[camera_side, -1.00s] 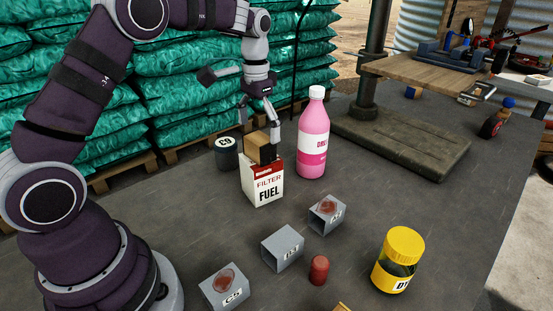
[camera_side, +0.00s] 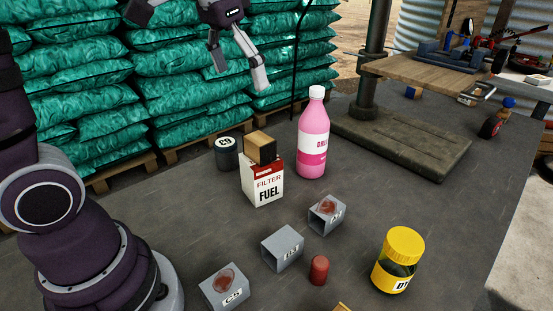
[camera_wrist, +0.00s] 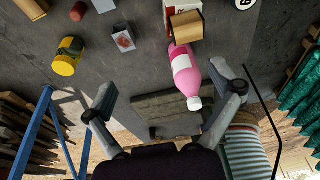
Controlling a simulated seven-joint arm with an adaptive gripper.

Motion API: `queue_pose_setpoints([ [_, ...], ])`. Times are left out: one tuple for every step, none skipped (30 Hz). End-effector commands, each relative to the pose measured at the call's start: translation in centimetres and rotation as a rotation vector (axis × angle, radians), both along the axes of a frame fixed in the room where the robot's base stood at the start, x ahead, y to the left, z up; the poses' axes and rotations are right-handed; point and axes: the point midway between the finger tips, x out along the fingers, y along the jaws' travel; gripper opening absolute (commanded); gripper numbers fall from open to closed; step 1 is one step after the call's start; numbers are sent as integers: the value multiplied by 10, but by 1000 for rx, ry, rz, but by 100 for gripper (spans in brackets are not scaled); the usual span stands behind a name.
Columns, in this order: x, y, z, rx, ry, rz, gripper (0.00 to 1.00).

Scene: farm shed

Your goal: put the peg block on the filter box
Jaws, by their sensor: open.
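The peg block, seen as a tan wooden block (camera_side: 260,147) with a dark side, rests on top of the white and red filter box (camera_side: 263,187). The box stands upright on the grey table. In the wrist view the block (camera_wrist: 187,27) covers part of the box (camera_wrist: 174,7) at the top edge. My gripper (camera_side: 240,72) is open and empty, high above and behind the box, clear of the block. Its spread fingers also show in the wrist view (camera_wrist: 167,102), with nothing between them but background.
A pink bottle (camera_side: 313,140) stands close to the box's right, and a dark canister (camera_side: 227,154) at its left. Grey holders (camera_side: 283,248), a red cylinder (camera_side: 318,270) and a yellow-lidded jar (camera_side: 398,262) stand in front. A press base (camera_side: 405,140) is at back right.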

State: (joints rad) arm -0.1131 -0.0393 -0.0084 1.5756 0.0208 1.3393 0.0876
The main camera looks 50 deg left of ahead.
Motion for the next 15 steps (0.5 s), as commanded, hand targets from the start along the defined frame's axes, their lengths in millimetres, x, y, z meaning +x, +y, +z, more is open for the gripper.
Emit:
queue_pose_setpoints([
  [-19,-7,-4,0,-44,-3,90],
  [-29,-10,-8,-2,-70,-4,90],
  [-41,-14,-16,-5,-103,-3,90],
  [-50,-17,-22,-8,-126,-4,90],
  [-57,-18,-28,-11,-146,-3,90],
  [-66,-20,-36,-14,-170,-3,90],
  [-71,-22,-42,-16,-186,-3,90],
  [-76,-23,-47,-18,-198,-2,90],
  [-80,-23,-53,-21,-212,-2,90],
  [-83,-24,-56,-22,-219,-3,90],
  [-84,-24,-59,-23,-224,-2,90],
  [-86,-25,-60,-24,-230,-3,90],
  [-86,-25,-62,-25,-230,-2,90],
  [-87,-25,-62,-25,-230,-2,90],
  [-87,-25,-62,-25,-229,-2,90],
])
